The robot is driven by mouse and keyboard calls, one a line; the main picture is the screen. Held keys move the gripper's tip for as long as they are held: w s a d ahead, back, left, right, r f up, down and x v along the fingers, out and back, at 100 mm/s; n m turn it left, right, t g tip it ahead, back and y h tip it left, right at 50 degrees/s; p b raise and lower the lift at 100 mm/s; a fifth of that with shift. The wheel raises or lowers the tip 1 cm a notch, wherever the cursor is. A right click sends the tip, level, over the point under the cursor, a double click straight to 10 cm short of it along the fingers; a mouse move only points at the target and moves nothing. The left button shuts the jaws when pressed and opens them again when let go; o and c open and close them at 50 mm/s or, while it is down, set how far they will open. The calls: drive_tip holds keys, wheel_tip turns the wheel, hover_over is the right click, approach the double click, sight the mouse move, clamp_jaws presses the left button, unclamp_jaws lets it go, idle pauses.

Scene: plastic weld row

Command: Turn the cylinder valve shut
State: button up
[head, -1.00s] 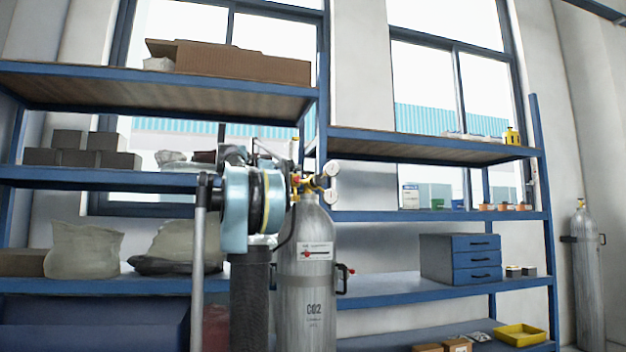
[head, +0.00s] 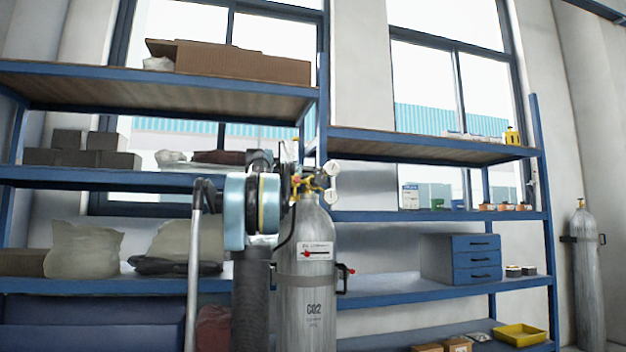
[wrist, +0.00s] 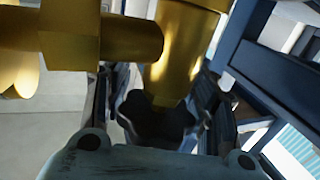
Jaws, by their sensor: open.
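The grey CO2 cylinder (head: 312,318) stands upright in the head view, with a brass valve (head: 310,182) and round gauges (head: 333,168) on top. My arm reaches in from the left in front of it. My gripper (head: 292,178) is at the valve's left side, mostly hidden by my arm's wrist. In the wrist view the brass valve body (wrist: 180,60) fills the top centre, with a dark lobed hand knob (wrist: 155,115) below it. My open gripper has dark fingers either side of the knob; contact cannot be told.
Blue shelving (head: 430,217) stands behind the cylinder, with a blue drawer box (head: 474,258) and a yellow tray (head: 520,336). A bracket (head: 343,280) sits at the cylinder's right side. A second cylinder (head: 587,275) stands at the far right.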

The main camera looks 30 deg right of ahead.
drive_tip(key=shift+c, duration=0.3)
drive_tip(key=c, duration=0.8)
drive_tip(key=shift+c, duration=0.3)
drive_tip(key=shift+g, duration=0.3)
drive_tip(key=m+g, duration=0.1)
drive_tip(key=g, duration=0.1)
drive_tip(key=m+g, duration=0.2)
drive_tip(key=shift+s+a, duration=0.1)
drive_tip(key=shift+s, duration=0.3)
drive_tip(key=m+g+y, duration=0.1)
drive_tip(key=g, duration=0.1)
drive_tip(key=s+m+g, duration=0.1)
drive_tip(key=m+g, duration=0.1)
drive_tip(key=shift+a+y, duration=0.15)
drive_tip(key=shift+y, duration=0.25)
drive_tip(key=shift+s+a+m+g+y, duration=0.2)
drive_tip(key=shift+m+g+y, duration=0.4)
drive_tip(key=shift+g, duration=0.4)
drive_tip(key=shift+s+a+m+g+y, duration=0.1)
drive_tip(key=shift+s+m+g+y, duration=0.15)
drive_tip(key=shift+m+g+y, duration=0.55)
drive_tip(key=shift+c, duration=0.2)
drive_tip(key=shift+s+g, duration=0.1)
drive_tip(key=shift+g, duration=0.3)
